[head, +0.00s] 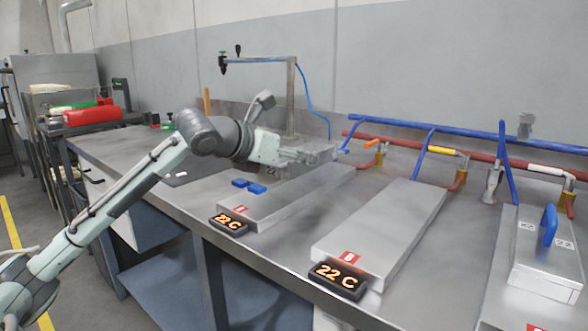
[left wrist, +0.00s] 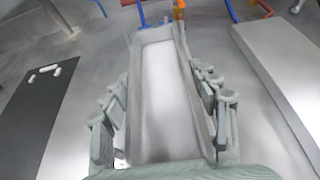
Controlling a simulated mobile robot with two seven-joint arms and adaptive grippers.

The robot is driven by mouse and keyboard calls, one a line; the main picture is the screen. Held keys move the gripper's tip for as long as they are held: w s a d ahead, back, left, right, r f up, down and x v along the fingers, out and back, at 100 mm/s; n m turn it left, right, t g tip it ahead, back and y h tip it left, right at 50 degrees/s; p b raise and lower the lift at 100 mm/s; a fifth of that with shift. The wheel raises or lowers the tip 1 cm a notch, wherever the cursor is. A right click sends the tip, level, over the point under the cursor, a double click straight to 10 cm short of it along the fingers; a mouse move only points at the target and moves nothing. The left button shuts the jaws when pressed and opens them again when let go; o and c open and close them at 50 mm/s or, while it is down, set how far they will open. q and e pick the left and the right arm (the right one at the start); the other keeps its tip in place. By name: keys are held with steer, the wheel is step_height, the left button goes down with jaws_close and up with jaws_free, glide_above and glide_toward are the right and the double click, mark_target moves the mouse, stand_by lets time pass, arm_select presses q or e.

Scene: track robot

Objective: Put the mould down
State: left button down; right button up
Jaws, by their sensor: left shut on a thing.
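The mould (left wrist: 165,85) is a long grey metal box with raised sides and a pale inner face. My left gripper (left wrist: 165,115) is shut on it, with fingers along both long sides. In the head view, my left gripper (head: 300,155) reaches in from the left and holds the mould (head: 290,172) at the far part of the nearest-left heating plate (head: 285,200). Whether the mould touches this plate or hovers just above it cannot be told. Two blue blocks (head: 248,186) lie at the plate's left edge. My right gripper is out of view.
A bare middle plate (head: 380,230) lies to the right, with a 22 C display (head: 338,279) in front. Another metal box with a blue handle (head: 549,225) stands far right. Red and blue pipes (head: 430,130) run behind. A dark mat (left wrist: 40,110) lies left of the mould.

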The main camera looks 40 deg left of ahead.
arm_select(q)
steer(key=shift+f, duration=1.4)
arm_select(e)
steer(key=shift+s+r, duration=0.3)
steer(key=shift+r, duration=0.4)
arm_select(q)
steer(key=shift+f, duration=0.1)
steer(key=shift+c, duration=2.3)
jaws_free()
steer(key=shift+f, duration=0.15)
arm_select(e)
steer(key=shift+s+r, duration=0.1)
